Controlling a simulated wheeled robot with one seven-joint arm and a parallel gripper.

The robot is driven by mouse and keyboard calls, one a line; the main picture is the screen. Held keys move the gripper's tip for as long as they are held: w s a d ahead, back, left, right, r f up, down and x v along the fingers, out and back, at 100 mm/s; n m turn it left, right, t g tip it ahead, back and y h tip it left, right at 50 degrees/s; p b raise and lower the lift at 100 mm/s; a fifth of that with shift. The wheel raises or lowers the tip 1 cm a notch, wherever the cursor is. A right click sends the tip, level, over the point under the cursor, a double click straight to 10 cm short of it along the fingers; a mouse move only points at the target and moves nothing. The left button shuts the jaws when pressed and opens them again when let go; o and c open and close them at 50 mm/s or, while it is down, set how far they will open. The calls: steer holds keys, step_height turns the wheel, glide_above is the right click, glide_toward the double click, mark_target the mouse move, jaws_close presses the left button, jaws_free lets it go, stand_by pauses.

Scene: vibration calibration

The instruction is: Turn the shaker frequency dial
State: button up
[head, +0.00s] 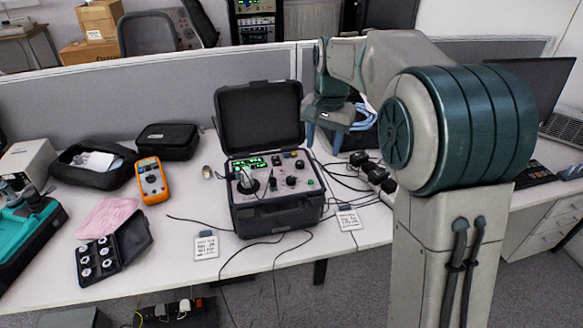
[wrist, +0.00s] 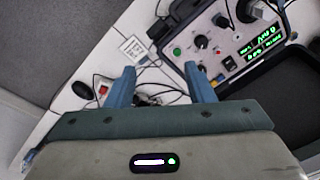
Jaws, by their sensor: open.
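The shaker unit is a black case (head: 275,217) with its lid (head: 260,118) open, on the table in the head view. Its panel has a lit green display (head: 249,163), a round shaker head (head: 246,184) and several small dark knobs, one at the panel's right (head: 291,181). The wrist view shows the panel at upper right, with the display (wrist: 262,42) and a knob (wrist: 201,42). I cannot tell which knob is the frequency dial. My gripper (head: 324,138) is open and empty, above and right of the case, apart from the knobs. Its fingers also show in the wrist view (wrist: 160,85).
Black cables run right of the case to several dark plugs (head: 372,172). Label cards (head: 206,247) lie in front. An orange multimeter (head: 152,181), black pouch (head: 168,141) and open small case (head: 132,238) lie left. A grey partition (head: 180,90) stands behind.

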steer(key=m, duration=0.1)
glide_above(291, 178)
step_height(291, 178, down, 4)
steer(key=r, duration=0.1)
steer(key=shift+g, duration=0.3)
step_height(291, 178, down, 15)
steer(key=shift+r+p, duration=0.2)
steer(key=shift+p, duration=0.8)
steer(key=c, duration=1)
